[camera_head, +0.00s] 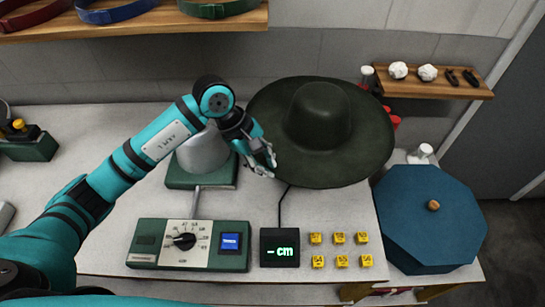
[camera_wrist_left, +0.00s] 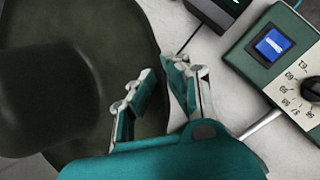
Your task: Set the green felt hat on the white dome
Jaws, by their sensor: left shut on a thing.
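The green felt hat (camera_head: 320,116) is dark green with a wide flat brim and a round crown, upright at the centre right of the head view. It fills the left of the left wrist view (camera_wrist_left: 80,70). My left gripper (camera_head: 265,162) is shut on the near left edge of the brim; its fingers also show in the left wrist view (camera_wrist_left: 165,95). The white dome (camera_head: 203,150) stands on a green base (camera_head: 195,178) just left of the hat, partly hidden behind my left arm. My right gripper is not in view.
A green control box (camera_head: 188,244) with a dial and blue button sits in front of the dome. A display (camera_head: 279,248) reading "-cm" and several yellow blocks (camera_head: 340,250) lie right of it. A blue octagonal box (camera_head: 430,215) stands at right. Shelves hang on the wall behind.

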